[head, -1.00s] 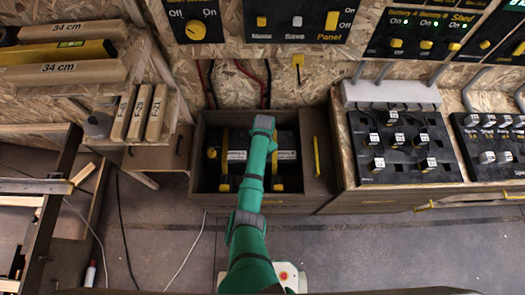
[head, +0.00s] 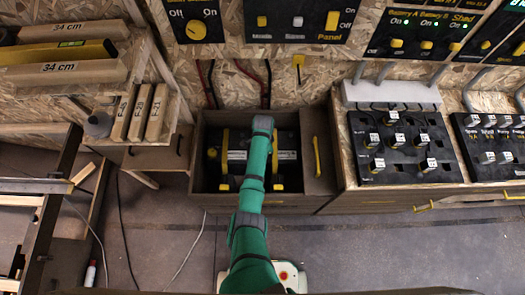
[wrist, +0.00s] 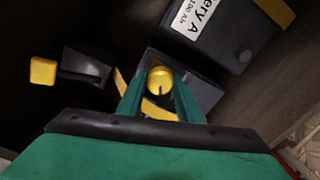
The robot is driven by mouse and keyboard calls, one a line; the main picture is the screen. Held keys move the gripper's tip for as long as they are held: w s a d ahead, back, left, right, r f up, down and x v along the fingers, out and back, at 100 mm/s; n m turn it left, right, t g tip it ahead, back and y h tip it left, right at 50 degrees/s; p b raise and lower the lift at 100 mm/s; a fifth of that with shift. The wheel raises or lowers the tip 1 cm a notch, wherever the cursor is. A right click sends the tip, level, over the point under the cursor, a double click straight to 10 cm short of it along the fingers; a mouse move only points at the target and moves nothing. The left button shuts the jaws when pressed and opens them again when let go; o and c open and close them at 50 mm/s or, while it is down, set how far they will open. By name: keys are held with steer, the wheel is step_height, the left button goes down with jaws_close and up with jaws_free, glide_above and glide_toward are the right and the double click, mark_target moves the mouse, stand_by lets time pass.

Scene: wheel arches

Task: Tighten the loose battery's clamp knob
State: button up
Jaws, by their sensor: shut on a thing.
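In the wrist view a round yellow clamp knob (wrist: 160,80) with a dark slot sits between the two green fingers of my gripper (wrist: 159,84). The fingers are closed on the knob's sides. A yellow strap (wrist: 155,111) shows beneath it, over a dark block. A dark battery (wrist: 237,35) with a white "Battery A" label, partly cut off, lies at upper right. In the head view, black batteries with pale labels (head: 237,155) sit in an open wooden box (head: 230,199) under yellow straps (head: 225,150). My green arm covers part of them and hides the fingertips.
A separate yellow handle (wrist: 43,71) on a dark stem stands left of my gripper in the wrist view. The box walls surround the batteries closely. A panel of labelled switches (head: 405,170) stands right of the box. The floor in front is mostly clear.

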steer(key=o, duration=1)
steer(key=shift+o, duration=0.2)
step_height(320, 180, up, 11)
steer(key=shift+s, duration=0.15)
steer(key=shift+f, duration=0.1)
